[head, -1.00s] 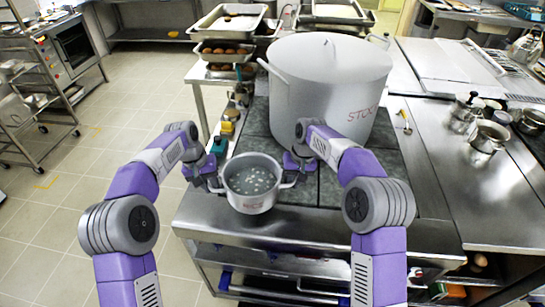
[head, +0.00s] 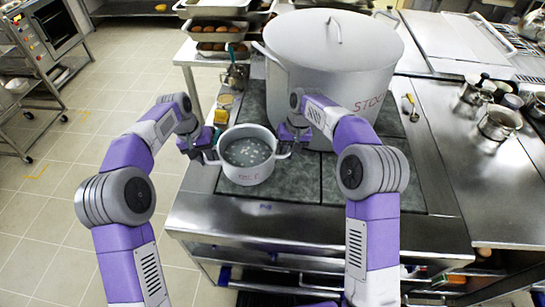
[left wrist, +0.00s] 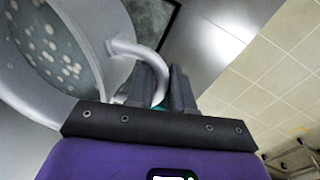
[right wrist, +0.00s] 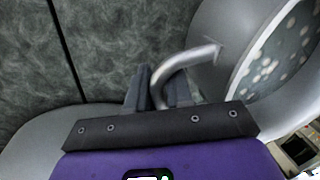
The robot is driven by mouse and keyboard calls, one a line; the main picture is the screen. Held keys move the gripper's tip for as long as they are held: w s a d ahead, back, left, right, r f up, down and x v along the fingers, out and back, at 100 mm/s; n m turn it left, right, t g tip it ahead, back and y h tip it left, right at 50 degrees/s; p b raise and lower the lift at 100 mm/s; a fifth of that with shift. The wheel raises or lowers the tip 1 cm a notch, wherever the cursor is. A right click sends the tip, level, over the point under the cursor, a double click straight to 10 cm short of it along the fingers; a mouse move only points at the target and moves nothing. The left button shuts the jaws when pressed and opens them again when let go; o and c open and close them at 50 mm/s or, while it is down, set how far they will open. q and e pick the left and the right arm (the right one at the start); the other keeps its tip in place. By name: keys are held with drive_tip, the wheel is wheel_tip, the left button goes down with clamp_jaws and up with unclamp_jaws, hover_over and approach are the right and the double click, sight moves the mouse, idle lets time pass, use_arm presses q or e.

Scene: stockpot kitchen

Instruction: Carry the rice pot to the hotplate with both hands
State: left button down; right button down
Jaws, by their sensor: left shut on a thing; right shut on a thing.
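The pot looks about level.
A large lidded stockpot (head: 335,70) stands just behind and right of the rice pot. A yellow item (head: 221,117) and a small jar (head: 226,101) stand at the back left. A spoon (head: 411,106) and small pots (head: 498,122) are at the right. The front hotplate area is clear.

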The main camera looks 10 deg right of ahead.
use_arm(q)
drive_tip(key=shift+a+f, duration=0.1)
drive_tip(key=shift+a, duration=0.2)
use_arm(e)
drive_tip(key=shift+d+f, duration=0.1)
drive_tip(key=shift+d, duration=0.2)
